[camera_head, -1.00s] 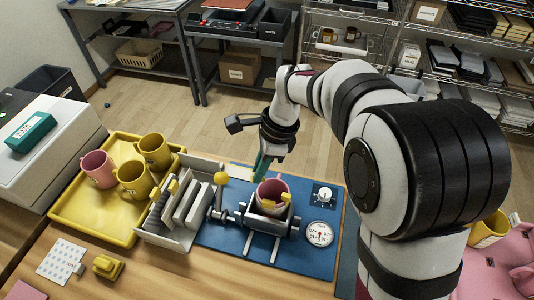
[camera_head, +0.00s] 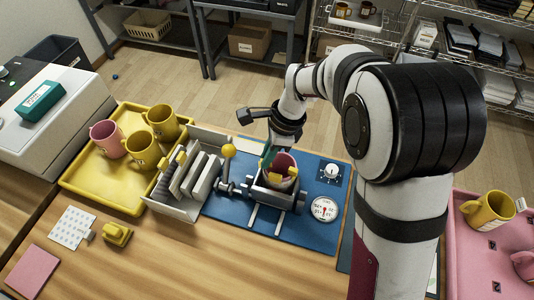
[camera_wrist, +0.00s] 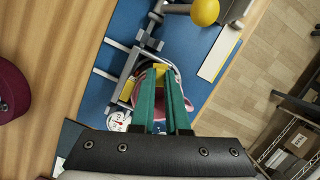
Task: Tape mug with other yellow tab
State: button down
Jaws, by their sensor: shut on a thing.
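A pink mug (camera_head: 283,162) sits in the metal cradle of the press (camera_head: 278,197) on a blue mat. It also shows partly in the wrist view (camera_wrist: 139,78), mostly hidden by my fingers. One yellow tab (camera_wrist: 127,90) is on the cradle side of the mug. A second yellow bit of tab (camera_wrist: 162,68) shows between my fingertips. My gripper (camera_head: 268,160) reaches down at the mug's rim from the far left side. Its green fingers (camera_wrist: 162,76) are close together and look shut on this tab. The exact contact is hard to see.
A yellow tray (camera_head: 92,190) holds one pink and two yellow mugs at left. A rack of upright plates (camera_head: 187,178), a yellow-knobbed lever (camera_head: 229,151), a dial gauge (camera_head: 324,209) and a tape dispenser (camera_head: 117,234) stand nearby. A pink tray (camera_head: 470,260) with mugs is at right.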

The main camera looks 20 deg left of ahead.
jog(key=shift+f, duration=0.5)
dwell(1.2)
jog(key=c, duration=0.8)
grip_release()
jog(key=shift+c, duration=0.2)
jog(key=v, duration=1.6)
jog(key=shift+f, duration=0.1)
jog(key=s+d+f+n, duration=0.2)
jog(key=s+d+n, duration=0.2)
jog(key=s+d, duration=0.3)
jog(key=s+d+f+n+h, duration=0.1)
jog(key=s+d+f+n, duration=0.2)
jog(key=s+d, duration=0.5)
jog(key=s+n, duration=0.1)
jog(key=s, duration=0.6)
jog(key=shift+s+t, duration=0.35)
jog(key=shift+t, duration=0.05)
